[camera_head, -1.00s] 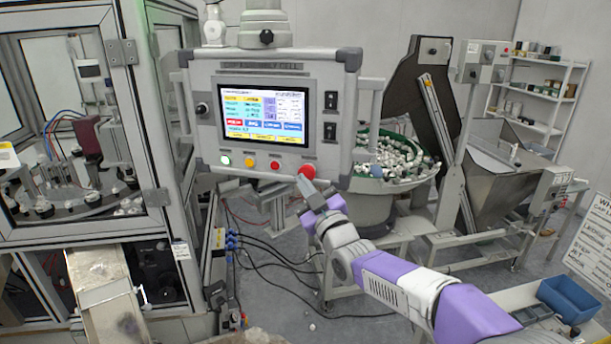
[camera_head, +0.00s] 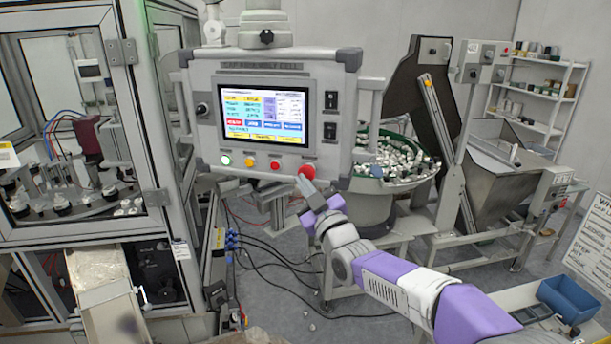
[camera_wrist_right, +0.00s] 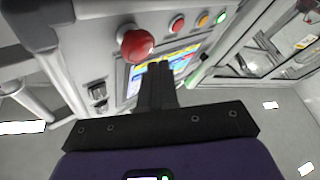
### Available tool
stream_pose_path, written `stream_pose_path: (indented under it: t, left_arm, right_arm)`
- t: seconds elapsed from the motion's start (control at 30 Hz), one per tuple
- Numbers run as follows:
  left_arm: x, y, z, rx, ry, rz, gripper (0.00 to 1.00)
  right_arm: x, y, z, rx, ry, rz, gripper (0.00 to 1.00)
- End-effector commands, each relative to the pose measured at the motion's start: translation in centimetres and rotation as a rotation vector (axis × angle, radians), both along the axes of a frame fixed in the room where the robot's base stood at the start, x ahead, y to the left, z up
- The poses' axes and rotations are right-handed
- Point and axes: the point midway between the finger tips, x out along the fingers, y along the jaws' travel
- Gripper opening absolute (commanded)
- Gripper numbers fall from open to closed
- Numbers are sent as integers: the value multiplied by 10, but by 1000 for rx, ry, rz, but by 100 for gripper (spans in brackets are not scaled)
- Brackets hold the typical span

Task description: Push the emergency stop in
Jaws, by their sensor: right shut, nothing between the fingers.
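The emergency stop is a red mushroom button (camera_head: 307,172) at the lower right of the control panel (camera_head: 330,70). It also shows in the right wrist view as a round red head (camera_wrist_right: 137,44) standing out from the panel. My right gripper (camera_head: 302,180) is shut and empty, its fingertips just below the button in the head view. In the right wrist view its fingertips (camera_wrist_right: 159,66) lie beside the red head. I cannot tell whether they touch it. My left gripper is not in view.
Smaller green (camera_head: 225,160), yellow (camera_head: 249,163) and red (camera_head: 274,165) buttons sit left of the emergency stop under the lit screen (camera_head: 262,116). A bowl feeder (camera_head: 395,185) stands behind the panel, and a glazed machine cell (camera_head: 75,225) is at left.

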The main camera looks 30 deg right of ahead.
Motion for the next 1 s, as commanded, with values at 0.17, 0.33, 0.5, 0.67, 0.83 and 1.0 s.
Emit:
stream_pose_path:
  t: [0.17,0.33,0.5,0.67,0.83,1.0]
  left_arm:
    - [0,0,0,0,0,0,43]
    - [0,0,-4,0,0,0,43]
    - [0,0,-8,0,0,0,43]
    - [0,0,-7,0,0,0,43]
    - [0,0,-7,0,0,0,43]
    - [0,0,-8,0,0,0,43]
  right_arm:
    - [0,0,0,0,0,0,0]
    - [3,-2,-1,0,0,0,0]
    - [7,-5,-1,-1,0,0,0]
    - [7,-5,0,0,0,1,0]
    - [7,-6,0,0,0,0,0]
    - [8,-7,0,0,0,0,0]
